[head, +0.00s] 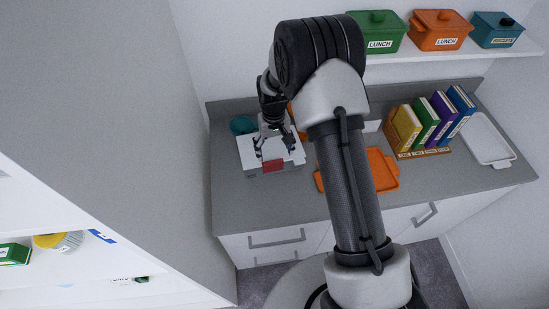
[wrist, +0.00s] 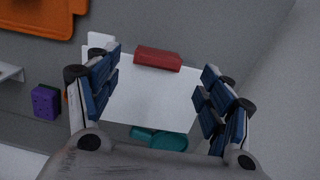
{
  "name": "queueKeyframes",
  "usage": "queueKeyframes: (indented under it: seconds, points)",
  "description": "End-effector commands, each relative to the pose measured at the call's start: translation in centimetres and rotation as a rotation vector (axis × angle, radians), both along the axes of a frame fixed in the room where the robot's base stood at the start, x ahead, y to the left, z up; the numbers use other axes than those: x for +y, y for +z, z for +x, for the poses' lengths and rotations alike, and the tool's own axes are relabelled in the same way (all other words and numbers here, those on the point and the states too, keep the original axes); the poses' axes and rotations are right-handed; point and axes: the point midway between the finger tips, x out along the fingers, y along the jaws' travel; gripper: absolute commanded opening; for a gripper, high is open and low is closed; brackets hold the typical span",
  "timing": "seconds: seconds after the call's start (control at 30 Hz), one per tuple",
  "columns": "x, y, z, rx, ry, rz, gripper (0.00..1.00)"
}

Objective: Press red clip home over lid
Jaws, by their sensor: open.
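The red clip (head: 273,166) is at the front edge of a white box with a grey lower part. It also shows in the wrist view (wrist: 158,60), at the far edge of the white lid (wrist: 150,98). The lid (head: 250,150) lies on top of the box on the grey counter. My gripper (head: 273,148) is over the lid, behind the clip. In the wrist view my gripper (wrist: 162,88) is open, with its blue-padded fingers on either side of the lid and nothing between them. I cannot tell whether the clip is fully seated.
A teal round item (head: 243,125) is behind the box. An orange tray (head: 382,170), a book rack (head: 425,153) and a white tray (head: 487,140) stand to the right. A purple item (wrist: 46,101) shows in the wrist view. A shelf with labelled pots (head: 440,30) is above.

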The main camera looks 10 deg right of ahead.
Motion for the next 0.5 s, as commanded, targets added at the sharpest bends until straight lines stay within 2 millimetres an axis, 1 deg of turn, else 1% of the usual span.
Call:
queueKeyframes:
  seconds: [0.03, 0.1, 0.2, 0.33, 0.5]
  points:
    - [0.0, 1.1, 0.1, -0.003, 0.000, 0.000, 0.73]
    - [0.0, 2.1, 0.1, -0.002, 0.000, 0.000, 0.73]
    - [0.0, 3.2, 0.1, 0.000, 0.000, 0.000, 0.73]
    - [0.0, 3.8, 0.1, 0.001, 0.000, 0.000, 0.73]
    - [0.0, 3.9, 0.1, 0.002, 0.000, 0.000, 0.73]
